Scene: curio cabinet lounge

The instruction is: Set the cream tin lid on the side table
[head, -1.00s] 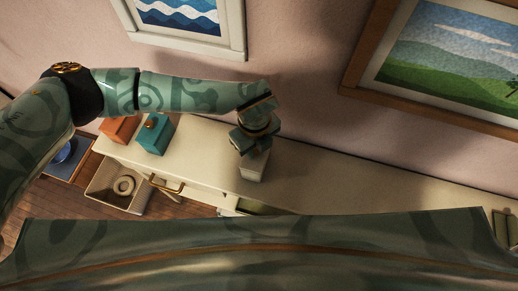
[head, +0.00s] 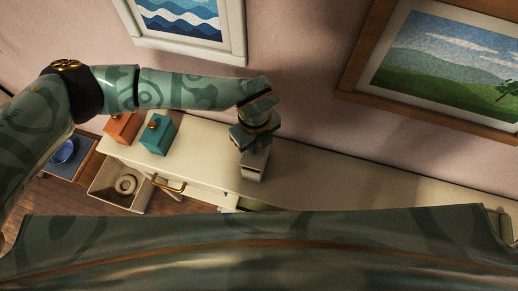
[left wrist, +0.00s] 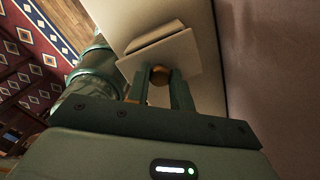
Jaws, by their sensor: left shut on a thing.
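My left gripper (head: 255,143) is shut on the round brownish knob (left wrist: 159,74) of the cream tin lid (left wrist: 158,51). The square lid also shows under the gripper in the head view (head: 256,157). The cream tin (head: 252,173) is below it on the long cream cabinet, and in the left wrist view a pale edge shows beyond the lid. The lid looks slightly raised from the tin, but the gap is hard to judge. A low table with a dark blue top (head: 78,163), probably the side table, stands at the far left. My right gripper is not in view.
A teal box (head: 157,137) and an orange box (head: 122,130) with knobbed lids stand left on the cabinet (head: 330,178). A blue round dish (head: 64,151) is on the low table. The cabinet's right part looks clear.

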